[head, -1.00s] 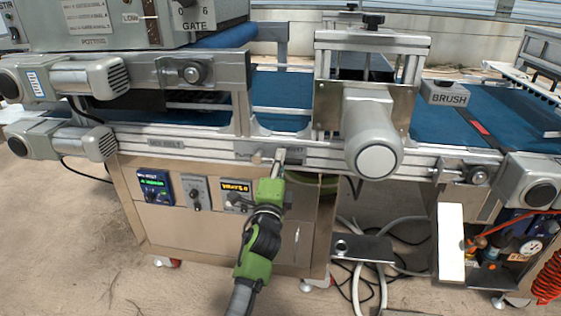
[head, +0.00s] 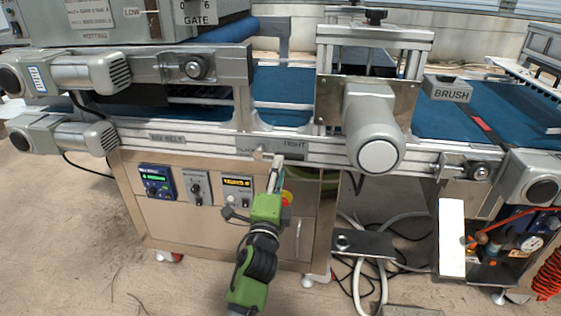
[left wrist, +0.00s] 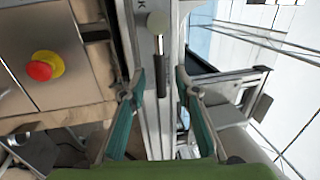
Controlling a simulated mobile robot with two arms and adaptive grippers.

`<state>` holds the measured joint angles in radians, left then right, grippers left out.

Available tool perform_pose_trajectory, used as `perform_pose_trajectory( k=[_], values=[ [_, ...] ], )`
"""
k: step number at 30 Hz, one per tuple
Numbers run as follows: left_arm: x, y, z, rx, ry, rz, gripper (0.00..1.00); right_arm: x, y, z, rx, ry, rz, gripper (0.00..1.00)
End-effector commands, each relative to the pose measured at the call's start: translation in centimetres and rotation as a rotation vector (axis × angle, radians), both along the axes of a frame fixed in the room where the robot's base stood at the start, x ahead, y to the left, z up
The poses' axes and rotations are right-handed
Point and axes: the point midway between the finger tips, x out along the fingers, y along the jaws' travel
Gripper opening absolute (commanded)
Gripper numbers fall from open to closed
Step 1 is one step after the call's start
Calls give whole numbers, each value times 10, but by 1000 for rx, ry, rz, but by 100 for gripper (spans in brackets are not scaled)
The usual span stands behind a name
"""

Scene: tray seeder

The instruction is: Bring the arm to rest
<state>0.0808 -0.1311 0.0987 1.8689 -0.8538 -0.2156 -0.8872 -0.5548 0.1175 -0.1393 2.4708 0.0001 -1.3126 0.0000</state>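My left gripper (head: 277,170) reaches up from the bottom of the head view, just in front of the machine's lower rail. In the left wrist view its two fingers (left wrist: 160,82) stand wide apart and hold nothing. A lever with a round pale knob (left wrist: 157,22) and a dark shaft shows between and beyond the fingers. In the head view the knob (head: 258,153) sits on the rail by the TIGHT label plate (head: 288,145), a little left of my fingertips. I see no contact with it. My right gripper is not in view.
A red stop button on yellow (head: 286,198) is right beside my left gripper, also in the left wrist view (left wrist: 40,70). A control panel (head: 195,187) is left of it. A motor (head: 373,130) juts out at right. Hoses and cables lie on the floor below.

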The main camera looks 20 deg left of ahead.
Motion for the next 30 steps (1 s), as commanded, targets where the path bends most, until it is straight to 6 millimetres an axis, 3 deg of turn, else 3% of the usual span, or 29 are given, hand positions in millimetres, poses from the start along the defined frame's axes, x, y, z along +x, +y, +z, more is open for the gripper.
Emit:
perform_pose_trajectory(
  k=[5, 22, 26, 30],
  values=[
    [-13, -4, -2, -1, -1, 0, 29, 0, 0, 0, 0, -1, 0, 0],
    [-19, -1, -9, -40, 12, 2, 29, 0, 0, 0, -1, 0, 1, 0],
    [-44, 8, -44, -257, 80, 10, 29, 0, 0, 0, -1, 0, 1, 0],
    [-101, 0, -113, -684, 240, 37, 29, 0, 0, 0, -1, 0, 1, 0]
  ],
)
